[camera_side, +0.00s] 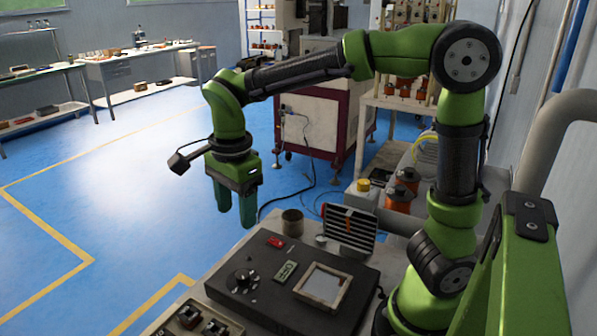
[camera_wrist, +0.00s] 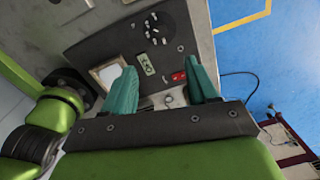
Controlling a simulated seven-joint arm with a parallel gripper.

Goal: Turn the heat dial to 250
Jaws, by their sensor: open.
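The heat dial (camera_side: 243,278) is a dark round knob on the left part of a black control panel (camera_side: 262,308), with pale marks around it. In the wrist view the dial (camera_wrist: 156,20) is near the top, with small pale marks around it. The numbers are too small to read, so its setting cannot be told. My gripper (camera_side: 246,215) points down in the air beyond the far left edge of the panel, apart from the dial. In the wrist view its two green fingers (camera_wrist: 162,88) are spread wide with nothing between them.
The panel also carries a red switch (camera_side: 275,242), a small green display (camera_side: 286,271) and a pale framed screen (camera_side: 323,284). A dark cup (camera_side: 292,222) and a slatted grey box (camera_side: 349,229) stand behind it. Space above the dial looks clear.

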